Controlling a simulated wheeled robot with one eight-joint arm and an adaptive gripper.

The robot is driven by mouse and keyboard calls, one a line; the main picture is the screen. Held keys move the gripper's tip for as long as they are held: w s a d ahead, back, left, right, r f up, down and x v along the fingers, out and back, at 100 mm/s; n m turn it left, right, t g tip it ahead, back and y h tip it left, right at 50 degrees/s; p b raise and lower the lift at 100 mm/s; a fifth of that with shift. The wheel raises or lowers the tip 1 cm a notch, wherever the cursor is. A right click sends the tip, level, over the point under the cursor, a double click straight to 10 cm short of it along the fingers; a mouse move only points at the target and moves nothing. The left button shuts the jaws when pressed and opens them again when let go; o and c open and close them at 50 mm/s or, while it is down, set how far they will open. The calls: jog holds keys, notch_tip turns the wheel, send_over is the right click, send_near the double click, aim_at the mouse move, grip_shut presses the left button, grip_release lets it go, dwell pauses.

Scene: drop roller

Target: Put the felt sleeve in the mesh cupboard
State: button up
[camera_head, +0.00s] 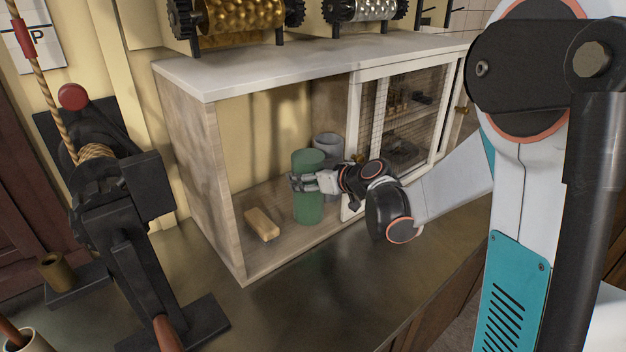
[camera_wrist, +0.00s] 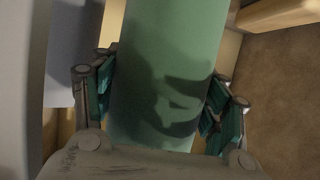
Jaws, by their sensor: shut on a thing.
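The felt sleeve, a green upright cylinder (camera_head: 308,208), is in the open left part of the mesh cupboard (camera_head: 230,240). Its lower end is at or just above the cupboard floor; I cannot tell if it touches. My gripper (camera_head: 306,182) reaches in from the right and is shut around the sleeve's middle. In the wrist view the sleeve (camera_wrist: 170,50) stands between my two teal-padded fingers (camera_wrist: 160,105). The cupboard's white-framed mesh door (camera_head: 368,120) covers the right part.
A grey cylinder (camera_head: 328,143) stands close behind the sleeve, to its right. A wooden block (camera_head: 262,224) lies on the cupboard floor to the left. The door's frame edge is close to my wrist. A black rope machine (camera_head: 115,190) stands on the counter at left.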

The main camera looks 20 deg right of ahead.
jog(key=w+a+b, duration=0.1)
jog(key=w+a, duration=0.1)
jog(key=w, duration=0.4)
jog(key=shift+w+a+f, duration=0.25)
jog(key=shift+a+f, duration=0.1)
jog(key=shift+f, duration=0.1)
dwell(0.5)
jog(key=o, duration=1.2)
jog(key=v, duration=0.7)
jog(key=shift+s+d, duration=0.1)
jog(key=shift+s, duration=0.1)
